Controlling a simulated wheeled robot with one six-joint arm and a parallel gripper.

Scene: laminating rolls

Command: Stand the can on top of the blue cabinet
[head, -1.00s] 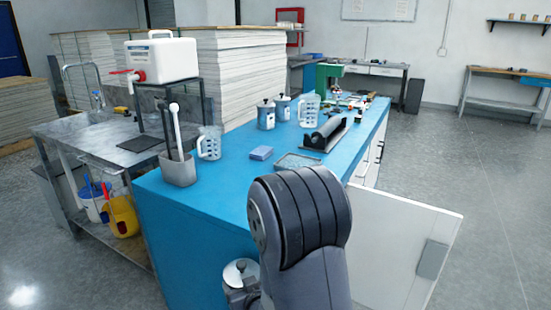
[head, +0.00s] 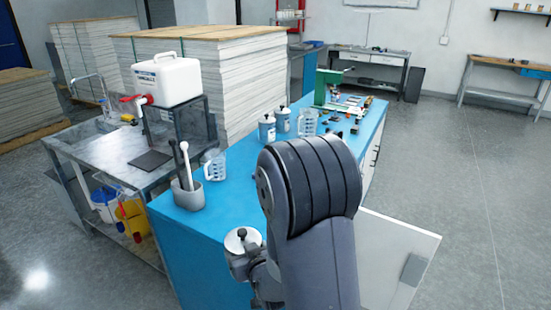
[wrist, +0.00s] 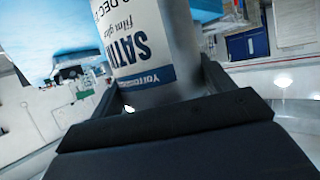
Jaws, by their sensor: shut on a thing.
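The can (head: 240,240), with a pale lid, is held in my gripper (head: 258,274) at the near side of the blue cabinet (head: 226,205). In the wrist view, the can (wrist: 140,40) has a white and blue label with the word SATIN, upside down in the picture, and the dark fingers of my gripper (wrist: 163,100) are on either side of it. The can looks about upright in the head view. My arm hides much of the cabinet top and part of the gripper.
The near-left top between holder and arm is bare.

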